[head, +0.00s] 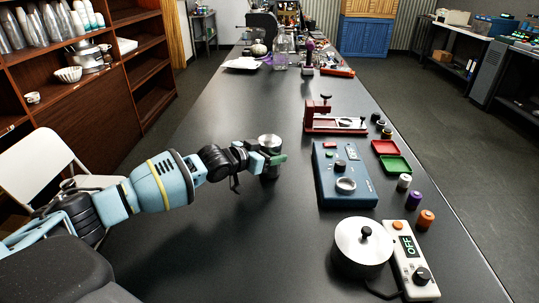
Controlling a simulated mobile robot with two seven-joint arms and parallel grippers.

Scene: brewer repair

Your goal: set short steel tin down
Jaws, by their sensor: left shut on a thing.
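The short steel tin (269,142) is a small silver cylinder near the middle of the head view. My left gripper (274,159), with a green finger showing, is shut around it. The tin looks upright at the dark table (230,240). I cannot tell whether its base touches the table top. The gripper hides part of the tin's side. My right gripper is not in view.
To the right stand a blue device (343,178), a red press-like fixture (333,122), red (386,147) and green (396,164) trays, a lidded steel pot (361,246) and a white controller reading OFF (409,258). Several small spools line the right edge.

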